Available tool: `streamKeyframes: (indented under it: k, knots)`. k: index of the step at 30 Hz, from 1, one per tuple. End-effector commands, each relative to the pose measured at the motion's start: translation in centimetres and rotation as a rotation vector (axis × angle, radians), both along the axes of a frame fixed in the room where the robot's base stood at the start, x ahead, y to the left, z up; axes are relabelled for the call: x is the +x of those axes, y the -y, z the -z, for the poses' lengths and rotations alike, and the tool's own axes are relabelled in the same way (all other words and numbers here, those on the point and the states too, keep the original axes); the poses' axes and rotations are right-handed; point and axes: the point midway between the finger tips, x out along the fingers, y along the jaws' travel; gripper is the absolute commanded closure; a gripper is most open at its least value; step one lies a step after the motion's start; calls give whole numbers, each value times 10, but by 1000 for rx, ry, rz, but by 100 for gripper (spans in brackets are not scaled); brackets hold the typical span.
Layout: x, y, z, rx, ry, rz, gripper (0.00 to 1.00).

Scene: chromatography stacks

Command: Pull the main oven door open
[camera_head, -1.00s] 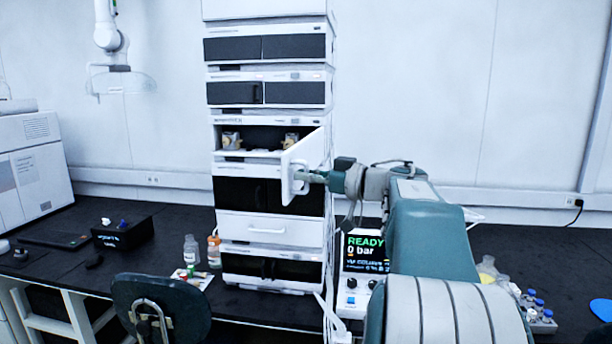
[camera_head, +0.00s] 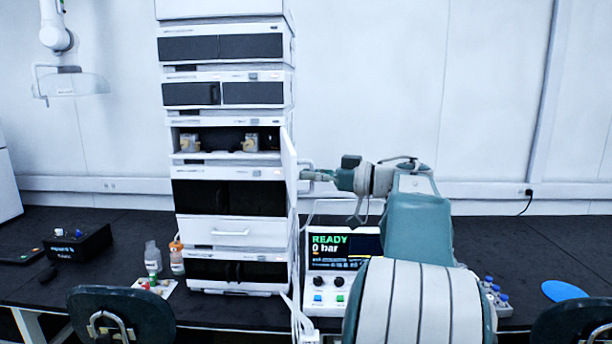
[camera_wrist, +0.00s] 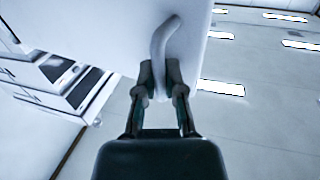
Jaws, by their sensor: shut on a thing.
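The white oven door (camera_head: 289,181) is swung wide open on the right side of the stack, seen nearly edge-on in the head view. The oven compartment (camera_head: 222,140) is exposed, with small metal and tan fittings inside. My gripper (camera_head: 316,175) is at the door's outer side, at the handle (camera_head: 307,165). In the wrist view the door (camera_wrist: 110,30) fills the upper left, and my gripper (camera_wrist: 160,72) has both fingers closed on the curved grey handle (camera_wrist: 163,38). The exact finger contact is dark and partly hidden.
Other modules of the stack (camera_head: 225,45) rise above and below the oven. A READY display unit (camera_head: 342,266) stands below my arm on the black bench. Bottles (camera_head: 153,257) stand left of the stack. Chairs (camera_head: 121,312) stand in front.

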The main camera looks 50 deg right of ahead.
Motion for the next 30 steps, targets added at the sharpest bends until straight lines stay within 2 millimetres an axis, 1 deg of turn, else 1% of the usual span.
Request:
streamKeyframes:
  k: [1, 3, 13, 17, 20, 30]
  knots:
    - [0, 0, 0, 0, 1, 1, 79]
    - [0, 0, 0, 0, 1, 1, 52]
    - [0, 0, 0, 0, 0, 0, 52]
    - [-7, 4, 0, 0, 0, 2, 52]
    - [-21, 11, 0, 0, 0, 4, 52]
    - [-84, 41, 1, 1, 0, 4, 52]
